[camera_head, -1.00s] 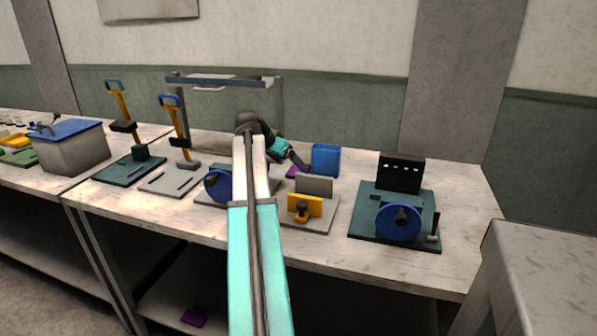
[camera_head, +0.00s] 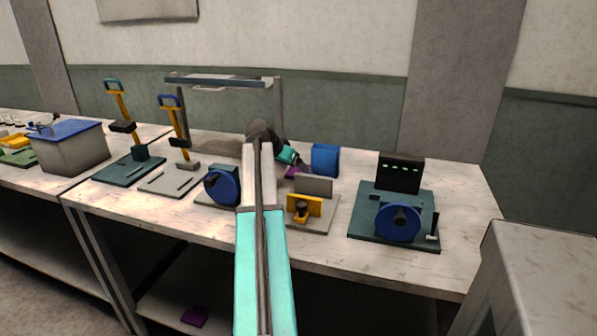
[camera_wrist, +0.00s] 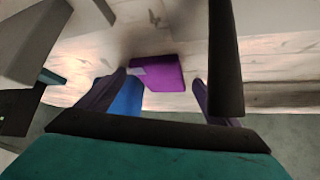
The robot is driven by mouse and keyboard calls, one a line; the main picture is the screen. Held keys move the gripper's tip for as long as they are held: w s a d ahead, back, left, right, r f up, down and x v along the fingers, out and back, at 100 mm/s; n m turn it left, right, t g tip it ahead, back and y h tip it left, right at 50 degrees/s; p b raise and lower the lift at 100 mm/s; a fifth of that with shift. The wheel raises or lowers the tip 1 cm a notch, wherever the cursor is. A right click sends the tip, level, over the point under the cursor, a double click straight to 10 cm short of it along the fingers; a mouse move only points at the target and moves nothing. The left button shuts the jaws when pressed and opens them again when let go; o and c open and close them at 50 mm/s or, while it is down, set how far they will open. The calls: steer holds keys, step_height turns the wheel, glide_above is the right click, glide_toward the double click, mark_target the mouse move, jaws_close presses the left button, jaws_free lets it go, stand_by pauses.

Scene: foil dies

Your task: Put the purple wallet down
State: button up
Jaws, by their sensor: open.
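A purple wallet (camera_wrist: 163,74) lies on the light worktop in the wrist view, beyond and between my two spread fingertips, apart from both. In the head view a small purple patch of it (camera_head: 291,172) shows just below my gripper (camera_head: 301,166). My gripper (camera_wrist: 160,84) is open, with nothing held between the fingers. A blue container (camera_head: 325,160) is right beside my gripper; part of it (camera_wrist: 124,98) shows behind the left finger in the wrist view. A second purple thing (camera_head: 194,316) lies on the lower shelf.
A yellow-clamped fixture (camera_head: 305,208) and a press with a blue wheel (camera_head: 222,187) stand in front. A dark machine (camera_head: 399,222) stands to the right. A raised metal shelf frame (camera_head: 225,80) is behind. The worktop's right end (camera_head: 465,200) is bare.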

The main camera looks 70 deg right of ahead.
mark_target(294, 172)
stand_by(0.3)
steer(key=c, duration=1.3)
steer(key=shift+c, duration=0.7)
steer(key=shift+r, duration=0.1)
steer(key=shift+r, duration=0.25)
steer(key=shift+c, duration=0.6)
step_height(294, 172, up, 17)
steer(key=shift+r, duration=0.2)
